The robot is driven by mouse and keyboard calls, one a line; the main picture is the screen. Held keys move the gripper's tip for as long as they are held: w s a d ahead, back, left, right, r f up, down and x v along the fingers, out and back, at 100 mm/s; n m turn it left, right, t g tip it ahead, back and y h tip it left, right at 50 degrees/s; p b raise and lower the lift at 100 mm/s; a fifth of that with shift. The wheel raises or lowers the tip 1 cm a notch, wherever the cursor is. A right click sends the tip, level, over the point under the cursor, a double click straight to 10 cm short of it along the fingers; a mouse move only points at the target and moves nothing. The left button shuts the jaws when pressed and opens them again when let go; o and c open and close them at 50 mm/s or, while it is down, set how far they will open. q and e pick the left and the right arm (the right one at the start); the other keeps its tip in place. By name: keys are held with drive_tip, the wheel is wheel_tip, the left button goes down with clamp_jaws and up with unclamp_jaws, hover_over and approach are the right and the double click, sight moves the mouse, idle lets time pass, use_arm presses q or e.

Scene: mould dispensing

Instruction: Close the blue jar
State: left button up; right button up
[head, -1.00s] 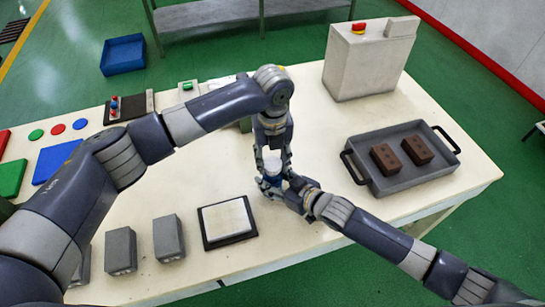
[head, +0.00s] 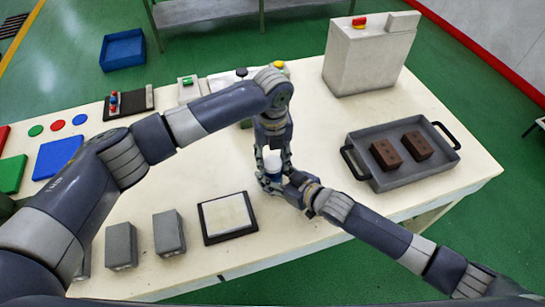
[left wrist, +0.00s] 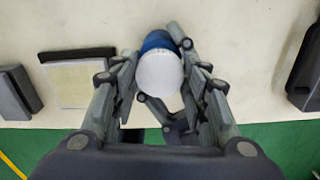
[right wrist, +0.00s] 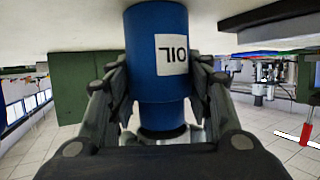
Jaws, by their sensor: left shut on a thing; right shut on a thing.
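The blue jar (head: 272,177) stands near the middle of the table. In the right wrist view the blue jar (right wrist: 150,45) bears a white label and appears upside down. My right gripper (head: 270,184) is shut on its body; its fingers (right wrist: 163,85) lie on both sides. A white lid (head: 272,160) shows above the jar, between the fingers of my left gripper (head: 273,165), which comes down from above. In the left wrist view the lid (left wrist: 160,73) overlaps the jar (left wrist: 158,41). I cannot tell whether the lid touches the jar's rim.
A grey tray (head: 421,178) with two brown blocks stands at the right. A dark-framed white plate (head: 228,218) lies just left of the grippers, with grey blocks (head: 169,233) beyond. A grey box (head: 368,60) with a red button stands at the back right.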

use_arm(q)
drive_tip(key=shift+f, duration=0.6)
drive_tip(key=o, duration=0.7)
drive_tip(key=shift+c, duration=0.2)
drive_tip(key=shift+r, duration=2.3)
drive_tip(key=shift+c, duration=0.4)
